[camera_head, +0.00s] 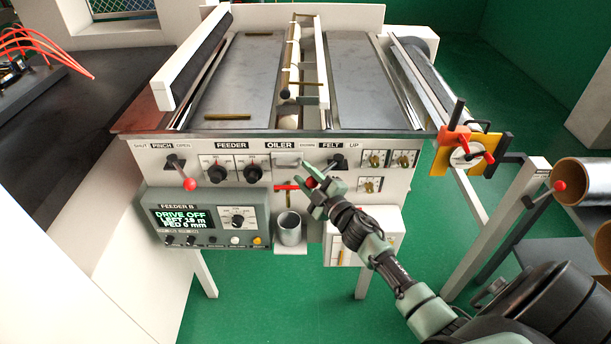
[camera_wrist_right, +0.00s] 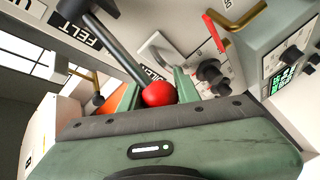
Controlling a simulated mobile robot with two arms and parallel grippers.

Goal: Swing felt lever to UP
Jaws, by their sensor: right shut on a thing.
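The felt lever has a dark rod and a red ball knob (camera_wrist_right: 158,93). Its pivot (camera_head: 338,162) is on the white front panel, under the FELT label (camera_head: 331,145) with UP to its right. In the head view the lever slants down and left from the pivot, away from the UP side. My right gripper (camera_head: 311,182) is shut on the knob. In the right wrist view the knob sits between the green fingers, and the rod runs up left to the panel. My left gripper is not in view.
The pinch lever (camera_head: 190,184) has a red knob at the panel's left. The oiler handle (camera_head: 287,160) and a red bar (camera_head: 287,187) are close to my right gripper. A metal cup (camera_head: 290,230) stands below. A control box (camera_head: 207,219) reads DRIVE OFF.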

